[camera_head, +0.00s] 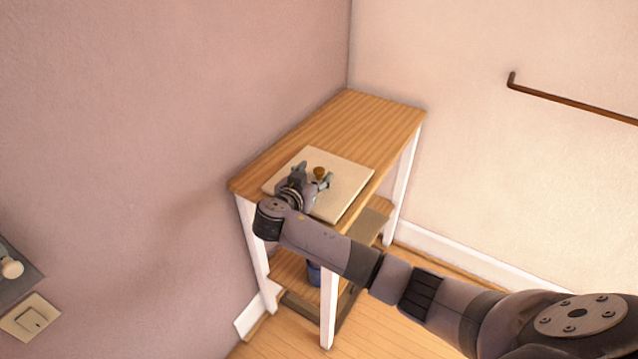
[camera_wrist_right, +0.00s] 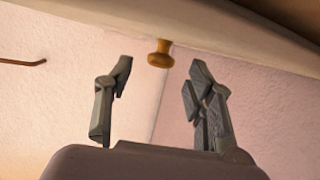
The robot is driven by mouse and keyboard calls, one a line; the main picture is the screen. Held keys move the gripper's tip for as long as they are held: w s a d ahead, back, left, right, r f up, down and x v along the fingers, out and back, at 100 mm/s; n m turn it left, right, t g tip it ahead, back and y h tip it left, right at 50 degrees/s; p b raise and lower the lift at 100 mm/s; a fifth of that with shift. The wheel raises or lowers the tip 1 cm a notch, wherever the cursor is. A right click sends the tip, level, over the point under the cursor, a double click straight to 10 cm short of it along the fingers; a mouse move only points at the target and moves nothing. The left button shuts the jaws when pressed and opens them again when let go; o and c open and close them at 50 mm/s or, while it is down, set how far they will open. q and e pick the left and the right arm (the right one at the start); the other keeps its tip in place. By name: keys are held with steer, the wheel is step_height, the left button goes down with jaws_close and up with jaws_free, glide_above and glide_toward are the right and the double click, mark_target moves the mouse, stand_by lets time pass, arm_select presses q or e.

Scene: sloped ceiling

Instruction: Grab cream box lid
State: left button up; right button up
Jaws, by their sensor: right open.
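A flat cream lid (camera_head: 347,182) with a small round wooden knob (camera_head: 319,171) lies on the wooden top of a small shelf table. My right gripper (camera_head: 313,175) is open and empty over the lid, its fingers pointing at the knob. In the right wrist view, the knob (camera_wrist_right: 159,54) shows between and just beyond the two spread fingertips (camera_wrist_right: 160,72), apart from both. The lid's cream surface (camera_wrist_right: 205,25) crosses the top of that view. Whether a box lies under the lid is hidden. My left gripper is not in view.
The shelf table (camera_head: 350,115) stands in a corner, with white legs and lower shelves holding a dark blue item (camera_head: 314,273). A brown wall rail (camera_head: 570,101) is at the right. The table's far end is clear. A light switch (camera_head: 31,317) is at lower left.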

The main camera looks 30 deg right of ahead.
steer(key=b+x, duration=0.1)
steer(key=x, duration=0.1)
steer(key=shift+w+d+f, duration=0.15)
steer(key=shift+w+d, duration=0.05)
steer(key=shift+d, duration=0.05)
steer(key=shift+c, duration=0.5)
jaws_close()
